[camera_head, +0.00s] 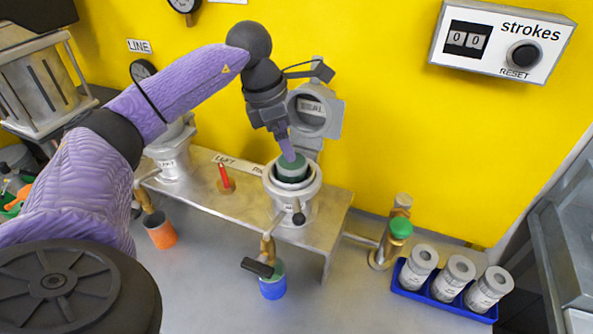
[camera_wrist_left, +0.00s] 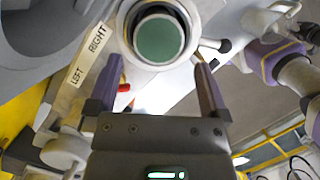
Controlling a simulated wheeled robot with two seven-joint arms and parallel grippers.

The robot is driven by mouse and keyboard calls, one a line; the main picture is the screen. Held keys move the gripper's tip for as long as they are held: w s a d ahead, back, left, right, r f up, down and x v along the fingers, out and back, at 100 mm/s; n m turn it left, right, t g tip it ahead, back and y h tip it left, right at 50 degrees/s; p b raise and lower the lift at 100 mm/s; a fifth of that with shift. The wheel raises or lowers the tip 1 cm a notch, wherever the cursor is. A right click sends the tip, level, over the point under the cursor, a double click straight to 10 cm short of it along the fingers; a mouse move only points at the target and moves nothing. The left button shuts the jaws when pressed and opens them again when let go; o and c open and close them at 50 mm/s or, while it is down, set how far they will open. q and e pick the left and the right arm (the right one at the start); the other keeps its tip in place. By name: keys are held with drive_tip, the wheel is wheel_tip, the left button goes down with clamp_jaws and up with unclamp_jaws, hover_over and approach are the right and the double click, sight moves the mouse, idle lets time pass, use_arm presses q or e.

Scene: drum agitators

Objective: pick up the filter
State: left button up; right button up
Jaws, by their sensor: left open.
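A filter (camera_head: 291,168), a grey cylinder with a green top, sits inside the open right-hand housing (camera_head: 297,208) on the metal bench. In the left wrist view, the green round top of the filter (camera_wrist_left: 158,40) shows inside the housing's pale ring. My left gripper (camera_head: 288,150) is just above the filter, pointing down. Its two purple fingers are apart, one to each side in the left wrist view (camera_wrist_left: 160,63), with nothing between them. Whether a finger touches the filter I cannot tell. My right gripper is not in view.
The housing's hinged lid (camera_head: 318,112) stands open behind my gripper. A red peg (camera_head: 224,178) stands left of the housing. A blue tray (camera_head: 440,302) holds three grey cylinders at the right. A blue cup (camera_head: 272,288) and an orange cup (camera_head: 161,235) are at the bench front.

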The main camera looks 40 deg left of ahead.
sight(292, 183)
use_arm(q)
drive_tip(key=x, duration=0.5)
drive_tip(key=shift+a+f+b, duration=0.1)
drive_tip(key=shift+f+b, duration=0.2)
drive_tip(key=shift+f, duration=0.1)
clamp_jaws()
